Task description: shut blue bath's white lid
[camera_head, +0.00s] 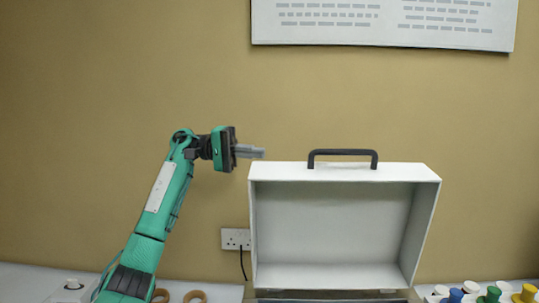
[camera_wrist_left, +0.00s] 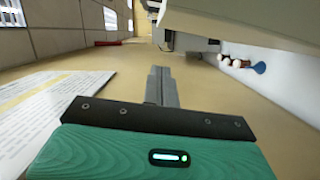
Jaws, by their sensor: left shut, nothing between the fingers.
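The white lid (camera_head: 335,230) stands raised in the head view, its hollow inside facing me and a black handle (camera_head: 343,153) on its top edge. Only a dark strip of the bath shows below the lid, at the bottom of the picture. My left gripper (camera_head: 262,153) is shut and empty, just above the lid's upper left corner, pointing right. Whether it touches the lid I cannot tell. In the left wrist view the shut fingers (camera_wrist_left: 161,85) point away from the camera, with a pale surface (camera_wrist_left: 250,18) above right of them. My right gripper is not in view.
Several coloured-capped bottles (camera_head: 490,294) stand at the lower right. Two brown rings (camera_head: 194,297) lie on the white bench at the lower left. A wall socket (camera_head: 236,239) with a black cable is left of the lid. A printed poster (camera_head: 383,22) hangs on the wall above.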

